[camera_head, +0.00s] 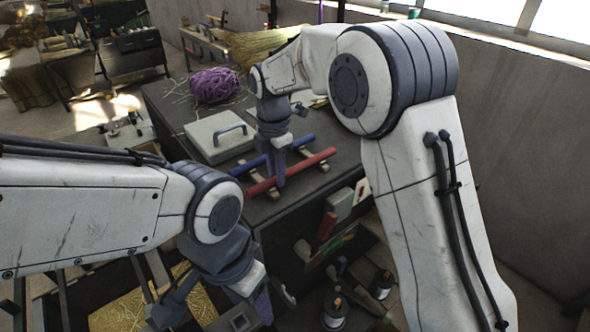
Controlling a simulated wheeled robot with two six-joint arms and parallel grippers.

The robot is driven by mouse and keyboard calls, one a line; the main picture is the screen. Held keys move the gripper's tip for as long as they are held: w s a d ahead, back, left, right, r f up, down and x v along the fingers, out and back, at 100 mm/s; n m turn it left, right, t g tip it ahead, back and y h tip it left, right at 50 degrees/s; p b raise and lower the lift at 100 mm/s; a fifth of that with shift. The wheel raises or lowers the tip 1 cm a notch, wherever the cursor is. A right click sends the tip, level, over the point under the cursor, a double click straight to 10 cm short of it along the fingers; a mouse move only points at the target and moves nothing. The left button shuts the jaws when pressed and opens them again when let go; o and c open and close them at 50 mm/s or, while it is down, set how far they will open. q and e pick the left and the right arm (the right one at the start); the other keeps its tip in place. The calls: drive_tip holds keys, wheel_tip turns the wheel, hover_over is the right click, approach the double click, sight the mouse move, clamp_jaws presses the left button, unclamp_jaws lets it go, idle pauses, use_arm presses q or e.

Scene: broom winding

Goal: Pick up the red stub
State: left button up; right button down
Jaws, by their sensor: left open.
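A long red bar (310,163) lies across small wooden rests on the dark bench top; it is the most stub-like red thing I see. A blue bar (302,143) lies behind it, roughly parallel. My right gripper (279,178) points down at the bars, its fingers overlapping them in the picture. I see it edge-on and cannot tell whether it touches or grips either bar. My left gripper (222,308) is open, low in front of the bench, apart from the bars. Part of the bars is hidden behind the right gripper.
A grey box with a handle (206,143) and a purple yarn bundle (214,84) are on the bench. Straw (262,43) lies at the back. A smaller red piece (327,226) is on the bench's side. Spools (335,312) stand low at right. A straw-filled bin (118,316) is at lower left.

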idle(0.3)
drive_tip(key=shift+r+b, duration=0.3)
drive_tip(key=shift+r, duration=0.2)
wheel_tip(320, 180, up, 2)
drive_tip(key=shift+r+b, duration=0.25)
drive_tip(key=shift+b, duration=0.35)
drive_tip(key=w+d+r+b, duration=0.2)
drive_tip(key=w+d+r, duration=0.2)
drive_tip(key=d+r, duration=0.3)
drive_tip(key=d, duration=0.4)
drive_tip(key=shift+r, duration=0.25)
